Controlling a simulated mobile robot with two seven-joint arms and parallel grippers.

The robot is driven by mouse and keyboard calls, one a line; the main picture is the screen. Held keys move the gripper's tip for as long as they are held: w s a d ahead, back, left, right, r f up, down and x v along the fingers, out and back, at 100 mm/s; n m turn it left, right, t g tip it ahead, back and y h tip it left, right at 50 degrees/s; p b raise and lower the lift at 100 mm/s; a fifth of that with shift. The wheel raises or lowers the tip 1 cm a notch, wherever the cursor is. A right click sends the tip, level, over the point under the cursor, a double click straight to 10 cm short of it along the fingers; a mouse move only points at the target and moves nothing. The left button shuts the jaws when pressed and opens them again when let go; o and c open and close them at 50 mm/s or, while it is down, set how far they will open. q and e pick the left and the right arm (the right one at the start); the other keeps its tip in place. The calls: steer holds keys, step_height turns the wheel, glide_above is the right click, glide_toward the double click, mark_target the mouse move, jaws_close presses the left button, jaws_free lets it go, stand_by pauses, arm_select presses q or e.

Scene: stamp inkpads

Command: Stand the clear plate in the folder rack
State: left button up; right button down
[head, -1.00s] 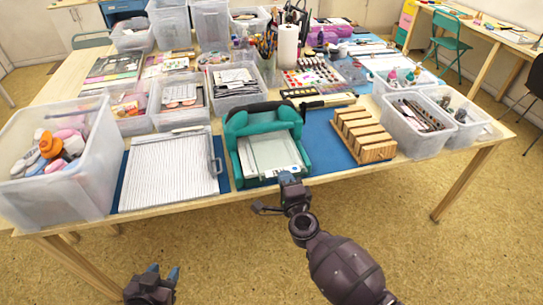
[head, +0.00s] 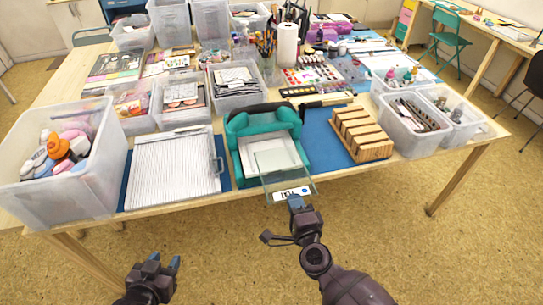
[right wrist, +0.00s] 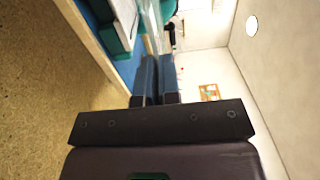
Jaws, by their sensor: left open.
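The clear plate (head: 283,172) is a see-through sheet with a white label at its near end. Its far part overlaps the teal machine (head: 250,120) in the head view, and its near end juts past the table's front edge. My right gripper (head: 295,201) is shut on that labelled near end. The wooden folder rack (head: 362,132), with several slots, stands right of the teal machine. My left gripper (head: 163,262) is open and empty, in front of the table.
A ribbed white board (head: 172,172) lies left of the teal machine. A bin of bottles (head: 65,170) stands at the left end, and bins of tools (head: 415,125) stand right of the rack. A blue mat (head: 320,140) shows bare between machine and rack.

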steer(key=r+p+v, duration=0.1)
steer(key=v, duration=0.6)
steer(key=shift+s+r+p, duration=0.2)
steer(key=shift+s+p, duration=0.15)
steer(key=shift+p, duration=0.05)
steer(key=shift+d, duration=0.1)
